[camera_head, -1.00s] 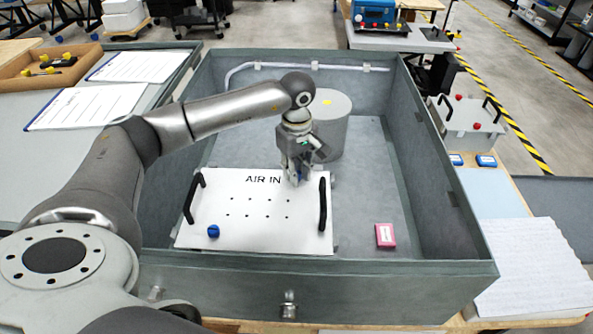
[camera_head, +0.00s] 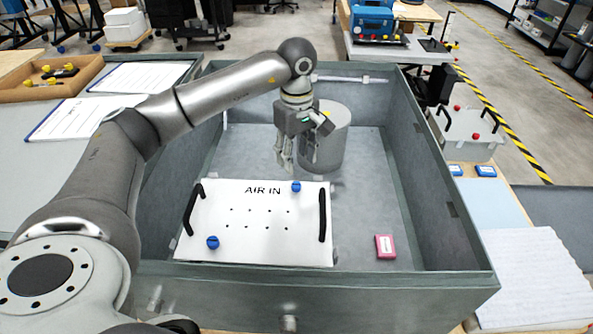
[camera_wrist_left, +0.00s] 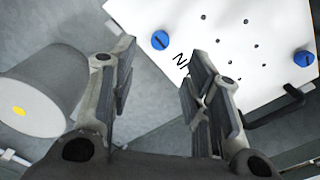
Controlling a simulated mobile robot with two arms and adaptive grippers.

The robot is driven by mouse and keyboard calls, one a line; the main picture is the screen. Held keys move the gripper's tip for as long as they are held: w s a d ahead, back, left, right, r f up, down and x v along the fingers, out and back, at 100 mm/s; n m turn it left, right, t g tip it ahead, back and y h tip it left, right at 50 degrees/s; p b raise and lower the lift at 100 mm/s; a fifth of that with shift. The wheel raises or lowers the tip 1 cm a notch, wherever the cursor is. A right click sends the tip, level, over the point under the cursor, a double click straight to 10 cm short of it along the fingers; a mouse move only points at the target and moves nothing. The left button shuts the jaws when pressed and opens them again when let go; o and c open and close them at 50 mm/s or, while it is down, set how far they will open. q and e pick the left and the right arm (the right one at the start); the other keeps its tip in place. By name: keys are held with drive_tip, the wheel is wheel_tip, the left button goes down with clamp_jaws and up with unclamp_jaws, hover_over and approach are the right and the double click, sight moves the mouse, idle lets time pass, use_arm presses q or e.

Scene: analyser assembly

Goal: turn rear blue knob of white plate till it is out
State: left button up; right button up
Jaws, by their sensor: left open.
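The white plate (camera_head: 260,232), marked "AIR IN", lies in the grey bin with a black handle at each side. The rear blue knob (camera_head: 296,187) stands at its rear edge, right of the lettering. A second blue knob (camera_head: 213,242) is at the front left. My left gripper (camera_head: 297,165) points down, just behind and above the rear knob, empty. In the left wrist view its jaws (camera_wrist_left: 163,55) are apart, and the rear knob (camera_wrist_left: 160,40) shows beyond them, in the gap and untouched. Whether the knob is still seated cannot be told. My right gripper is out of view.
A grey cylinder (camera_head: 331,140) stands close behind my left gripper. A pink box (camera_head: 385,246) lies right of the plate. The high walls of the grey bin (camera_head: 438,205) surround them. The bin floor to the right is mostly clear.

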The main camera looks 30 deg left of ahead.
use_arm(q)
drive_tip(key=shift+r, duration=1.65)
drive_tip(key=shift+f, duration=0.1)
